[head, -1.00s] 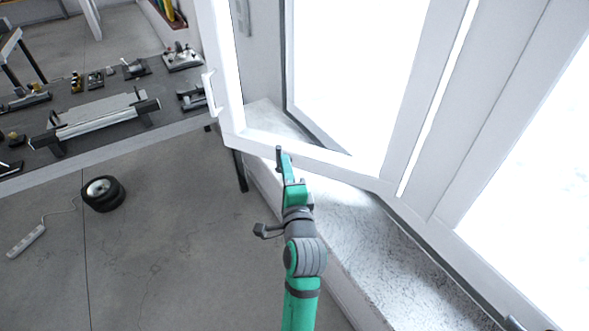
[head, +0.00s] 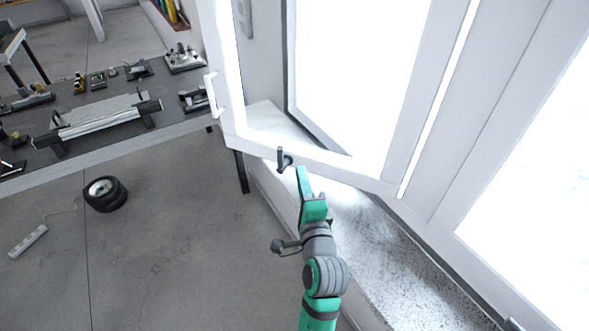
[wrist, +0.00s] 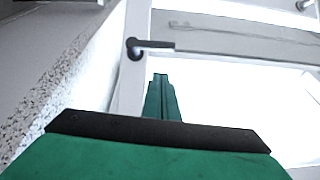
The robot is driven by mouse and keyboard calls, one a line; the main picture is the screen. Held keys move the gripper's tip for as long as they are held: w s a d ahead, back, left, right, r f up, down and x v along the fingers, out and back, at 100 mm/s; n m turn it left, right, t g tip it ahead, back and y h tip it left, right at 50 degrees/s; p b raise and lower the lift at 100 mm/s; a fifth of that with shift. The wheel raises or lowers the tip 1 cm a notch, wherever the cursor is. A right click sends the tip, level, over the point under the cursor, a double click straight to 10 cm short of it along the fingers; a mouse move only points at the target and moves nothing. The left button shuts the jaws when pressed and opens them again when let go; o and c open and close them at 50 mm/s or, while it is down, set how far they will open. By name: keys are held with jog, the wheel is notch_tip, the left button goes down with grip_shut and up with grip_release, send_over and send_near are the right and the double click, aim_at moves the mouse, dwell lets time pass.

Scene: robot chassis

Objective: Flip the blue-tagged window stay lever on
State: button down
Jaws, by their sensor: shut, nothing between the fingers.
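A small dark lever (head: 284,160) is mounted on the lower rail of the open white window sash (head: 300,152). In the wrist view the lever (wrist: 152,45) is a dark bar with a rounded pivot at its left end, running sideways along the rail. No blue tag can be made out on it. My green gripper (head: 302,171) is just right of and below the lever in the head view, apart from it. In the wrist view my gripper's fingers (wrist: 160,80) are together and empty, pointing at the rail just below the lever.
A speckled stone sill (head: 375,245) runs under the window. A white handle (head: 213,94) is on the sash's left stile. A workbench (head: 100,150) with tools stands at the left. A black wheel (head: 105,193) and a power strip (head: 28,241) lie on the floor.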

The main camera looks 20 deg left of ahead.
jog(key=v, duration=0.8)
jog(key=shift+s+r, duration=0.2)
jog(key=shift+s, duration=0.05)
jog(key=shift+w, duration=0.1)
